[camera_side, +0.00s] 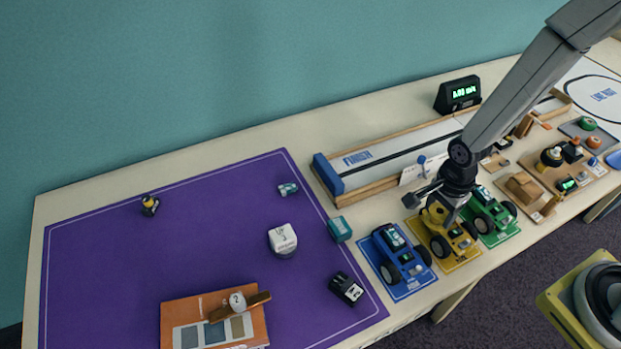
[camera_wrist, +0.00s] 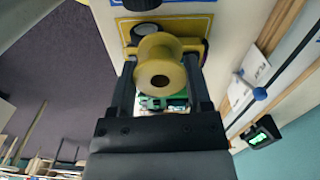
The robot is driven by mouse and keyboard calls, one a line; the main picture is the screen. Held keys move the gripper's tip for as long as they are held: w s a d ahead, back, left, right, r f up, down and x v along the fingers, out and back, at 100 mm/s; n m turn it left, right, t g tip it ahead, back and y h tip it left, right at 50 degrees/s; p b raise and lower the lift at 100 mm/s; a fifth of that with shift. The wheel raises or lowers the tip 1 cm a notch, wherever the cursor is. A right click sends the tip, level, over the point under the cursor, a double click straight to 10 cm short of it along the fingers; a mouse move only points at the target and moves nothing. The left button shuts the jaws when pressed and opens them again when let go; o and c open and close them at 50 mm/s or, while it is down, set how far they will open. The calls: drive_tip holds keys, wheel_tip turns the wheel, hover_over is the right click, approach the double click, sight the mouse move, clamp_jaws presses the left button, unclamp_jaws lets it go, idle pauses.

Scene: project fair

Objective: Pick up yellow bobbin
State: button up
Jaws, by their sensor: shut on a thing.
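The yellow bobbin (camera_wrist: 150,56) sits between the two dark fingers of my gripper (camera_wrist: 160,84) in the wrist view. Its round end with a dark centre hole faces the camera. My gripper is shut on it. In the side view my gripper (camera_side: 436,203) points down over the yellow car (camera_side: 460,237). The bobbin shows there as a small yellow patch (camera_side: 436,212) at the fingers, partly hidden by them. I cannot tell from these views whether the bobbin touches the car.
A blue car (camera_side: 401,257) stands to the left and a green car (camera_side: 493,213) to the right, both close. The wood-edged FINISH track (camera_side: 400,153) lies behind. The purple mat (camera_side: 200,230) on the left holds a few small items and has wide clear areas.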

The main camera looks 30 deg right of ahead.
drive_tip(key=shift+s+r, duration=0.2)
drive_tip(key=shift+s, duration=0.25)
drive_tip(key=shift+w+d, duration=0.1)
drive_tip(key=shift+d, duration=0.05)
idle(0.3)
